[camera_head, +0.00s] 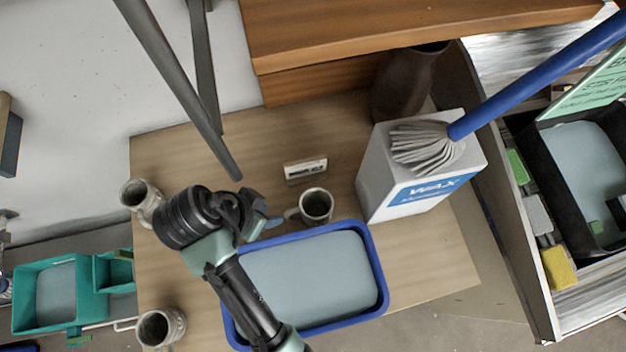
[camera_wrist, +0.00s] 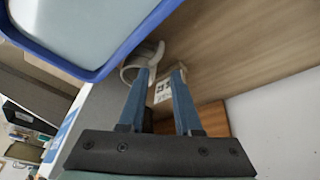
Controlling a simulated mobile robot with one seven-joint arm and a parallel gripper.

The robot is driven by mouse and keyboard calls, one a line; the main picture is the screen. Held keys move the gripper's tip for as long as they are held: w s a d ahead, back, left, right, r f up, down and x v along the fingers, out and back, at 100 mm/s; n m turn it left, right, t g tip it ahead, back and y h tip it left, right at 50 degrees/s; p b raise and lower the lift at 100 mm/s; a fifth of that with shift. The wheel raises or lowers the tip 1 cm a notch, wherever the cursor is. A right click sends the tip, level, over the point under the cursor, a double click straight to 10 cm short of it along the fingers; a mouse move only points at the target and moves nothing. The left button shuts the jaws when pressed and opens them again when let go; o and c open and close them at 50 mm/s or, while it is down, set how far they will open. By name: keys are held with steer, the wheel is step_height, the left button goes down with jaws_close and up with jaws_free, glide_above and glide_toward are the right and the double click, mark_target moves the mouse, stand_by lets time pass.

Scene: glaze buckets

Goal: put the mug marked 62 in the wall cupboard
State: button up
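A pale mug (camera_head: 316,206) with a dark inside stands on the wooden table behind the blue-rimmed tub. A small white card (camera_head: 305,170) with dark marks stands just behind it; I cannot read it surely. My gripper (camera_head: 266,221) is open and empty, left of this mug. In the wrist view its blue fingers (camera_wrist: 161,70) are apart, the left one overlapping the mug (camera_wrist: 130,70), with the card (camera_wrist: 163,89) seen between them. Two more mugs stand at the table's left side, one at the back (camera_head: 139,194) and one in front (camera_head: 160,327). No number shows on any mug.
The blue tub (camera_head: 376,262) holds grey-blue material. A white WAX box (camera_head: 415,180) with a brush stands right, a dark vase (camera_head: 405,85) behind it. An orange wooden unit (camera_head: 400,30) spans the back; I cannot tell if it is the cupboard. Teal bins (camera_head: 60,325) lie left.

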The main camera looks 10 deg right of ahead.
mark_target(285, 214)
steer(key=shift+m, duration=0.7)
steer(key=p+x, duration=0.2)
steer(key=x, duration=1)
steer(key=shift+f+p, duration=0.25)
steer(key=shift+p, duration=0.1)
jaws_close()
steer(key=shift+r, duration=0.1)
stand_by(0.4)
